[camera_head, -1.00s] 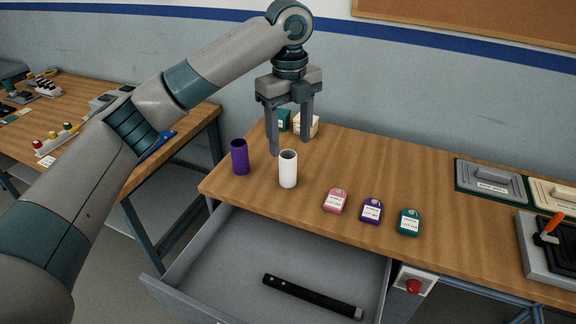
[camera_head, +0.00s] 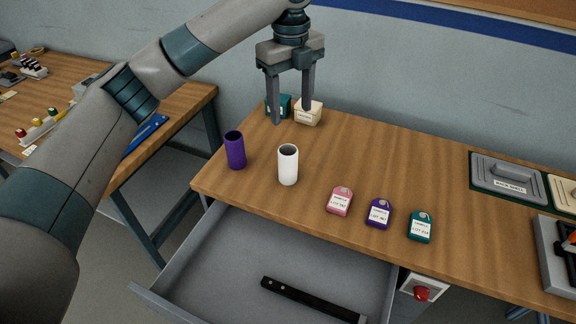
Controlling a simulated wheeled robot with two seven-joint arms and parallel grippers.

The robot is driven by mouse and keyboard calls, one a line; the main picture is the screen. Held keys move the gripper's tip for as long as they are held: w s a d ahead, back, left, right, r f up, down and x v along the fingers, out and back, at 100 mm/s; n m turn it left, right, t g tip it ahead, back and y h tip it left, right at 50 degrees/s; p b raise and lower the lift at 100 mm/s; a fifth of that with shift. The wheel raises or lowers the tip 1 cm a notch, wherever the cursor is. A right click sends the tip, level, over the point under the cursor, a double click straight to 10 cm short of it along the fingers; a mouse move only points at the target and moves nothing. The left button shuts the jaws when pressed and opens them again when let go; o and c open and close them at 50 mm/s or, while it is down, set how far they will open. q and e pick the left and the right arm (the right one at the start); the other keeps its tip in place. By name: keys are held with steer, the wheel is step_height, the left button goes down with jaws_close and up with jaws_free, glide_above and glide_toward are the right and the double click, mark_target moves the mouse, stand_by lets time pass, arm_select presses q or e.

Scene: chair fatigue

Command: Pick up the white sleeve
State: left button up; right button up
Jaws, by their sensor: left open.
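The white sleeve (camera_head: 288,166) stands upright on the wooden table, a hollow cylinder with its dark opening facing up. My left gripper (camera_head: 291,115) points down with its two fingers spread and nothing between them. In the picture its fingertips are above the sleeve and apart from it, with bare table showing between. A purple sleeve (camera_head: 235,151) stands upright to the left of the white one. My right gripper does not show.
Pink (camera_head: 340,201), purple (camera_head: 379,214) and teal (camera_head: 420,226) tags lie to the right. Teal (camera_head: 284,104) and cream (camera_head: 308,113) blocks stand behind the gripper. An open grey drawer (camera_head: 230,262) holds a black bar (camera_head: 312,300).

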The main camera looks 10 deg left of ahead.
mark_target(291, 147)
arm_select(q)
steer(key=f+p, duration=0.3)
steer(key=f, duration=0.9)
steer(key=shift+w+f, duration=0.2)
steer(key=shift+p, duration=0.3)
